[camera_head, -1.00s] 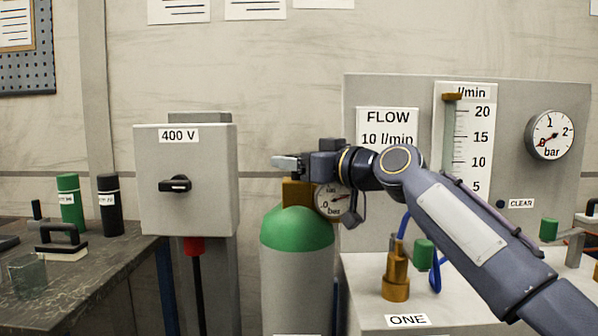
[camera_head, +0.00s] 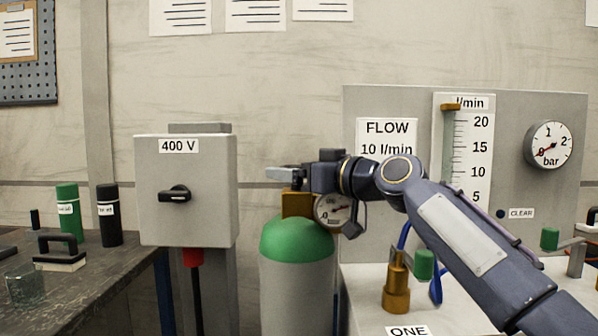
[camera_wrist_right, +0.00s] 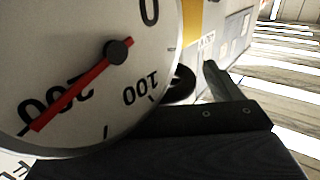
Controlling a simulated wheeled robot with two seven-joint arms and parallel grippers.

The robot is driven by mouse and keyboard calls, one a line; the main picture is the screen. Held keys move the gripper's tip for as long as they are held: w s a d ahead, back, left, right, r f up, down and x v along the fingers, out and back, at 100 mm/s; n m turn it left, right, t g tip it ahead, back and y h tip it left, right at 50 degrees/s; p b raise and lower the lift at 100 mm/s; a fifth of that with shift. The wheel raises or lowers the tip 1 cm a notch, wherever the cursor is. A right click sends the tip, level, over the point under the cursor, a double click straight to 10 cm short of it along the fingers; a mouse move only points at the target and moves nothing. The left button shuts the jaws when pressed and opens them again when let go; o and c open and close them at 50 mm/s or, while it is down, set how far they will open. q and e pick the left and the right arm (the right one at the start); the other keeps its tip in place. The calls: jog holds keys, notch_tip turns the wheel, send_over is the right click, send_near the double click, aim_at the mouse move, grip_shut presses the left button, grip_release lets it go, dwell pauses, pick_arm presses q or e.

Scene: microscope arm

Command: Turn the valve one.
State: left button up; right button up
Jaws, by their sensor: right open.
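A brass valve fitting (camera_head: 396,285) with a green knob (camera_head: 424,264) stands on the pale bench behind the "ONE" label (camera_head: 408,331). A green-topped gas cylinder (camera_head: 297,240) stands left of it, with a brass block (camera_head: 297,204) and a round gauge (camera_head: 333,210) on top. My right gripper (camera_head: 285,174) is open just above the brass block; whether it touches anything there I cannot tell. In the right wrist view the gauge (camera_wrist_right: 75,85) fills the left side, upside down, beside one gripper finger (camera_wrist_right: 226,85). My left gripper is not in view.
A panel carries a "FLOW 10 l/min" sign (camera_head: 387,136), a flow scale (camera_head: 470,145) and a bar gauge (camera_head: 549,145). A grey 400 V switch box (camera_head: 186,220) stands left of the cylinder. A dark bench (camera_head: 100,282) with bottles is at far left. A second green knob (camera_head: 550,239) shows at right.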

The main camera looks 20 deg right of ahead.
jog(key=b+v, duration=0.1)
jog(key=v, duration=0.6)
jog(key=shift+s+d+b, duration=0.25)
jog(key=shift+s+b, duration=0.05)
